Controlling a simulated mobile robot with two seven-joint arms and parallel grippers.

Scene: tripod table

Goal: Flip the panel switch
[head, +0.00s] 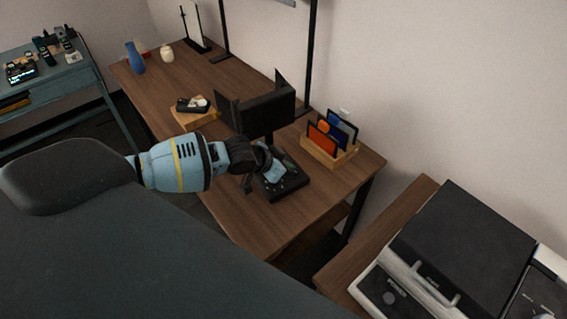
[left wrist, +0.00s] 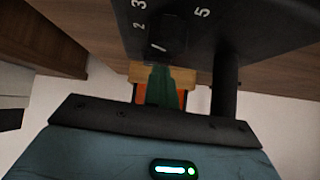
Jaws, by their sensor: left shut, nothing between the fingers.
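In the left wrist view, a black panel face (left wrist: 265,25) fills the top. It carries white numbers and a dark rotary knob (left wrist: 170,35) with a white mark. My left gripper (head: 272,178) is over the panel in the head view. In the left wrist view its narrow fingers appear together and empty, pointing at the knob. I cannot tell whether they touch it. My right gripper is not in view.
A black screen-like box (head: 268,113) stands just behind the panel. A wooden file holder (head: 325,155) is to the right, a small wooden tray (head: 193,118) to the left. A blue vase (head: 135,60) stands at the far end. The table's front corner (head: 265,225) is clear.

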